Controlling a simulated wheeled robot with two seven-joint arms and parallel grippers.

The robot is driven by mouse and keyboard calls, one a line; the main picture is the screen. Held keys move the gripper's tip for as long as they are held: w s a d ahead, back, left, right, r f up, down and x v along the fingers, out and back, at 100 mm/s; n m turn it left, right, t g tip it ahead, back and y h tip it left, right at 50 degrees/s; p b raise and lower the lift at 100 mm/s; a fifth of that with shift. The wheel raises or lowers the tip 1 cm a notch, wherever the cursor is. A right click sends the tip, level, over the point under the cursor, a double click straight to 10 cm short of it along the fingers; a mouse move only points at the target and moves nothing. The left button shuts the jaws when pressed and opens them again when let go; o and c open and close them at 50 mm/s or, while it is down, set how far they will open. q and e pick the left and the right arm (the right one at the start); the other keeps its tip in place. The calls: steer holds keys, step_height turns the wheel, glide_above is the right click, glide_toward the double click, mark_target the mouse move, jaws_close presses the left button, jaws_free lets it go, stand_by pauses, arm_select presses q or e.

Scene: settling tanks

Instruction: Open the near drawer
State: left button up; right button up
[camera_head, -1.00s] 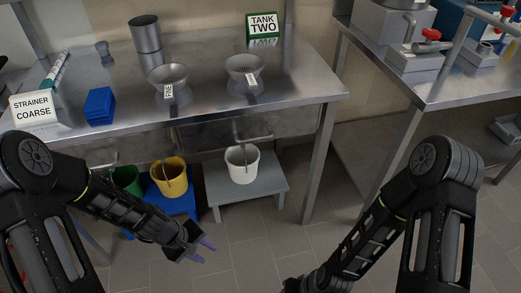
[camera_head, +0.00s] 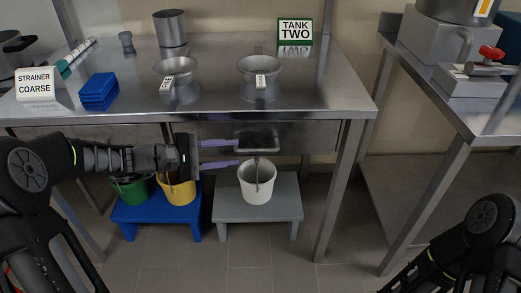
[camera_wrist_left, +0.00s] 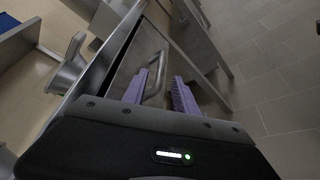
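The drawer (camera_head: 312,137) is a steel front under the tabletop of the tank table, and it looks shut. Its bar handle (camera_head: 257,149) sticks out from the front. My left gripper (camera_head: 239,153) points right at the handle, with its two purple fingers apart, one above the other. In the left wrist view the handle (camera_wrist_left: 163,75) lies ahead, by the gap between the open fingers of the gripper (camera_wrist_left: 168,72). I cannot tell whether they touch. My right gripper is out of view; only my right arm shows at the lower right.
Two strainers (camera_head: 176,68) (camera_head: 260,68), blue blocks (camera_head: 98,90) and a STRAINER COARSE sign (camera_head: 35,84) stand on the table (camera_head: 215,97). Below, a white bucket (camera_head: 257,185) is on a grey stool (camera_head: 225,207); yellow (camera_head: 178,190) and green (camera_head: 130,189) buckets are on a blue stool (camera_head: 160,213).

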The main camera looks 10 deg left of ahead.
mark_target(249, 151)
arm_select(q)
steer(key=shift+d, duration=0.1)
steer(key=b+x, duration=0.1)
steer(key=x, duration=0.6)
steer(key=shift+w+d+f, duration=0.2)
steer(key=shift+w+d, duration=0.05)
steer(key=shift+c, duration=0.4)
jaws_close()
stand_by(0.8)
